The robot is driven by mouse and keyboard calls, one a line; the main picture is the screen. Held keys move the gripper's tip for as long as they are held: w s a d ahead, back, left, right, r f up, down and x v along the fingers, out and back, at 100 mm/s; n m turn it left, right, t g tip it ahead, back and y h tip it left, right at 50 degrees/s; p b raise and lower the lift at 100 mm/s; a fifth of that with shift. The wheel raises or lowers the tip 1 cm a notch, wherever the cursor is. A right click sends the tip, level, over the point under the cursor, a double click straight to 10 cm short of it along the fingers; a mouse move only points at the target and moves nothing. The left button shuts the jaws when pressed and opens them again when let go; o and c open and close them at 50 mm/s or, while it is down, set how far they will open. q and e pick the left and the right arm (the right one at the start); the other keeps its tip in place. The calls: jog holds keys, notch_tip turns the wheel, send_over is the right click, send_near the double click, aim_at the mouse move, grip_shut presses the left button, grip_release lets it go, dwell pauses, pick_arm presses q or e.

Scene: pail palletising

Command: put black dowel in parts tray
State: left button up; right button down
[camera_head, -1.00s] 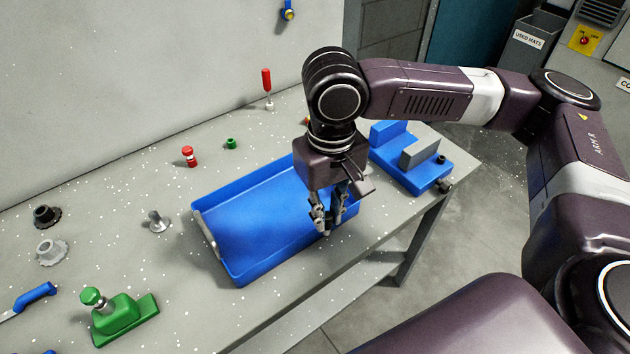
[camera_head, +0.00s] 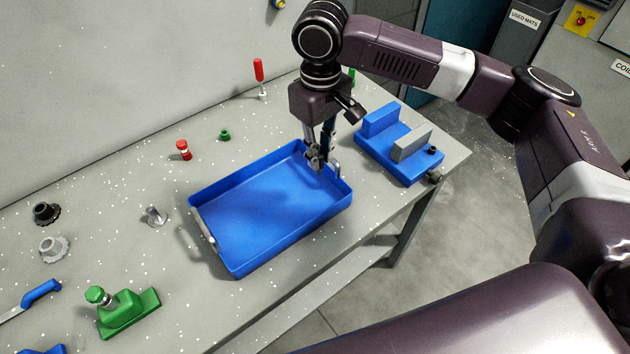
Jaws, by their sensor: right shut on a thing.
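The parts tray is the blue, open, shallow tray (camera_head: 292,240) on the grey bench, with a metal handle at each end. Its floor shows empty. My right gripper (camera_head: 317,163) points down over the tray's far right corner, inside or just above the rim; I cannot tell its exact height. It is shut on a small dark thing, taken as the black dowel, which the fingers mostly hide. No other black dowel shows on the bench. My left gripper is not in view.
A blue fixture (camera_head: 372,155) with a grey block stands right of the tray. A green fixture (camera_head: 130,308), a metal peg (camera_head: 155,216), a red part (camera_head: 184,150), a green ring (camera_head: 225,135) and two knobs lie to the left. A red-handled screwdriver (camera_head: 259,76) stands behind.

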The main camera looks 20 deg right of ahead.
aim_at(319, 174)
notch_tip(319, 174, down, 5)
jog(key=shift+s, duration=0.1)
notch_tip(319, 174, down, 5)
jog(key=shift+r+p, duration=0.1)
jog(key=shift+p, duration=0.4)
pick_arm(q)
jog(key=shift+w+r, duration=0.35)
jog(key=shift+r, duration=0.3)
pick_arm(e)
jog(key=c, duration=1.9)
grip_release()
pick_arm(q)
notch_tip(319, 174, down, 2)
jog(key=shift+b, duration=1.05)
pick_arm(e)
notch_tip(319, 174, up, 12)
